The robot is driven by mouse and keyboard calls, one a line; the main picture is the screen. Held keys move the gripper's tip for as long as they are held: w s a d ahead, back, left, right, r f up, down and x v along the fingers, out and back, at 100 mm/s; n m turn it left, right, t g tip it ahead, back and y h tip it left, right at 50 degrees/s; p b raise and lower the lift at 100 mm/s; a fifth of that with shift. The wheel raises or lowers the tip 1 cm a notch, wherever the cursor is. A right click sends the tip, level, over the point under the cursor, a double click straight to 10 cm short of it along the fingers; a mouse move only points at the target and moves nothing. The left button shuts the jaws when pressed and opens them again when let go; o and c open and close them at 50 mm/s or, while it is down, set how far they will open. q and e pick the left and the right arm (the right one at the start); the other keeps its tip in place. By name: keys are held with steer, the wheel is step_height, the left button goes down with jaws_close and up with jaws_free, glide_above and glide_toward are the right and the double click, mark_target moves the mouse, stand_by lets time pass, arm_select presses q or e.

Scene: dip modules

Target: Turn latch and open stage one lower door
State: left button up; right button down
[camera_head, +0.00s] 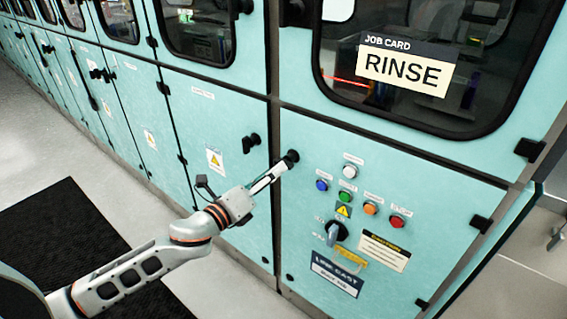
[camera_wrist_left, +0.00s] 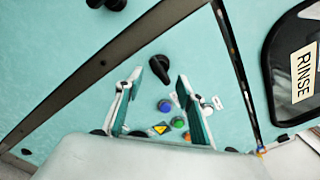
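The lower teal door panel (camera_head: 440,220) under the RINSE window looks shut, flush with its frame. A black latch handle (camera_head: 291,157) sits near its upper left corner. My left gripper (camera_head: 284,164) is right at this latch. In the left wrist view, the fingers of my left gripper (camera_wrist_left: 160,88) stand apart, with the black latch handle (camera_wrist_left: 160,67) showing between or just beyond them. I cannot tell whether they touch it. A similar black latch (camera_head: 251,143) is on the neighbouring lower door (camera_head: 215,120) to the left. My right gripper is not in view.
Coloured buttons (camera_head: 347,171) and a black rotary switch (camera_head: 336,233) sit below and right of the latch. A RINSE card (camera_head: 405,66) is on the upper window. Black hinges (camera_head: 481,223) line the right edge. A dark mat (camera_head: 70,240) lies on the open floor.

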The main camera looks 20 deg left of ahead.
mark_target(286, 160)
arm_select(q)
steer(key=x, duration=0.6)
steer(key=shift+w+d, duration=0.15)
steer(key=shift+w, duration=0.25)
steer(key=shift+c, duration=0.3)
jaws_close()
steer(key=shift+f, duration=0.1)
